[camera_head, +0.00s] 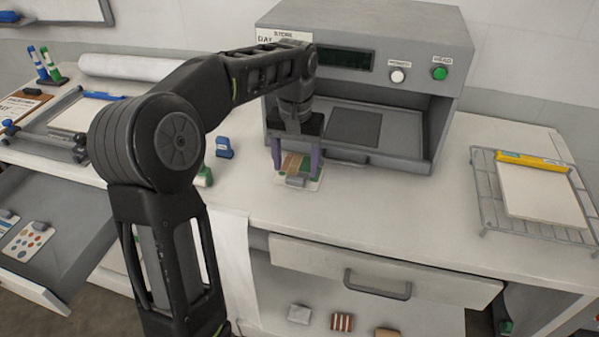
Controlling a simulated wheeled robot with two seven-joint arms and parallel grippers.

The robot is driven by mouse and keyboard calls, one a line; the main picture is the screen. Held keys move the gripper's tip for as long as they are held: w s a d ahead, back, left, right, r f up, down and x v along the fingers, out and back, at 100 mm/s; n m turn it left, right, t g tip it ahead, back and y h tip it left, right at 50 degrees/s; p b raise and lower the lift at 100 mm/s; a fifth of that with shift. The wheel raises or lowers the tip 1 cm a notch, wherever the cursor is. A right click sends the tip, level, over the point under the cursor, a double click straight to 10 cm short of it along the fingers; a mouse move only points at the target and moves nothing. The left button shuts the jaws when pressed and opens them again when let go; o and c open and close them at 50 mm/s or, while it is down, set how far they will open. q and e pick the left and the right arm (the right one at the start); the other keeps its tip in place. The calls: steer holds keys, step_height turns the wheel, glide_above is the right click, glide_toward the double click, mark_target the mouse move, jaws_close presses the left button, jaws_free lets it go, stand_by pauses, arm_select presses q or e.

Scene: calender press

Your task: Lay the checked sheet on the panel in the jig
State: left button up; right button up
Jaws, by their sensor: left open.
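My left gripper (297,160) points down, open, over the counter in front of the press. Just under and between its purple fingers is a small patterned sheet (297,168) with brown, green and white areas and a grey piece on it. The fingers partly cover it, and I cannot tell whether its pattern is checked or whether they touch it. At the far left, a grey frame that looks like the jig (32,140) holds a pale panel (75,117) with a blue bar along its back edge. My left arm hides part of that area. My right gripper is out of view.
The grey press (375,60) stands at the back with its bay open. A wire rack (483,190) with a white board (540,195) and yellow bar is at right. An open drawer (60,255) at lower left holds patterned cards. A blue block (224,148) stands mid-counter.

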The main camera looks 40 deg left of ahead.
mark_target(296, 177)
arm_select(q)
steer(key=shift+f, duration=1.55)
jaws_close()
steer(key=shift+r+p, duration=0.2)
steer(key=shift+p, duration=0.1)
